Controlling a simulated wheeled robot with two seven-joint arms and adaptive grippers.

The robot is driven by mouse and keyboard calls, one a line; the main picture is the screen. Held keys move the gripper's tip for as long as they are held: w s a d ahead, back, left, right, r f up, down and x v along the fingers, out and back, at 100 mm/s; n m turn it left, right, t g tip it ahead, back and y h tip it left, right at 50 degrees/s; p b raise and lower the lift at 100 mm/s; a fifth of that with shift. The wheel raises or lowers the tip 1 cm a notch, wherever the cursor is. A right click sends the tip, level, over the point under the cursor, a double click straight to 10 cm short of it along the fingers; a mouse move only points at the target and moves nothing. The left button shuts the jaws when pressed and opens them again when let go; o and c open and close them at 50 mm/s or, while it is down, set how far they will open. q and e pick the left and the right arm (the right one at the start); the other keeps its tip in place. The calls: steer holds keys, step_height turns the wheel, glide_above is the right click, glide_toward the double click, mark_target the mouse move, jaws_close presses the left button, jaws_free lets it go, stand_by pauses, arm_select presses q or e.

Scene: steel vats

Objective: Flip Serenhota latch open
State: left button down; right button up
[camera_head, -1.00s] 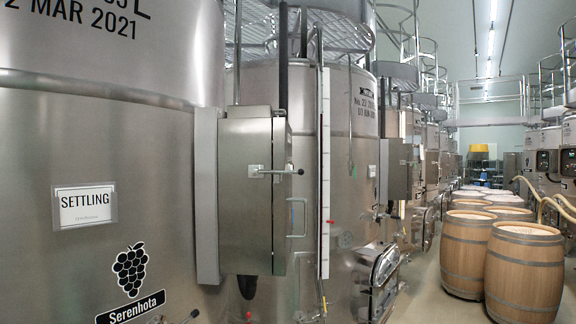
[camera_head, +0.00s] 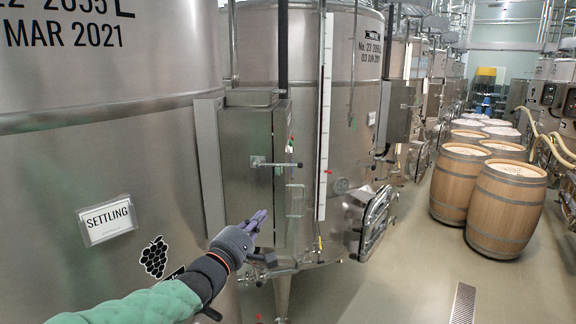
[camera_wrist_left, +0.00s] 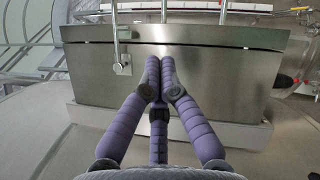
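The latch (camera_head: 275,164) is a small metal handle with a dark tip on the grey steel cabinet (camera_head: 245,190) between two vats. Its bar lies about level in the head view. It also shows in the wrist view (camera_wrist_left: 122,62), left of the fingers, on the cabinet (camera_wrist_left: 220,62). The Serenhota vat (camera_head: 120,160) is at the left, its grape logo (camera_head: 154,258) visible and its name mostly hidden by my arm. My left gripper (camera_head: 262,214) has purple fingers with tips together and empty (camera_wrist_left: 160,62). It is below the latch, apart from it. My right gripper is out of view.
Wooden barrels (camera_head: 505,207) stand at the right. The floor (camera_head: 410,270) between is clear.

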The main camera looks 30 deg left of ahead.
mark_target(280, 165)
arm_select(q)
steer(key=r, duration=0.1)
steer(key=s+r, duration=0.1)
steer(key=r, duration=0.1)
steer(key=shift+s+a+r+n+t, duration=0.1)
steer(key=shift+a+r+n+t, duration=0.05)
steer(key=shift+r+n+t, duration=0.15)
steer(key=d+p+x, duration=0.1)
steer(key=p+x, duration=0.1)
steer(key=x, duration=0.4)
steer(key=d+r+p+x, duration=0.1)
steer(key=p+x, duration=0.1)
steer(key=x, duration=0.4)
steer(key=shift+w+d+p, duration=0.3)
steer(key=shift+w+p, duration=0.05)
steer(key=shift+p, duration=0.05)
steer(key=shift+r, duration=0.15)
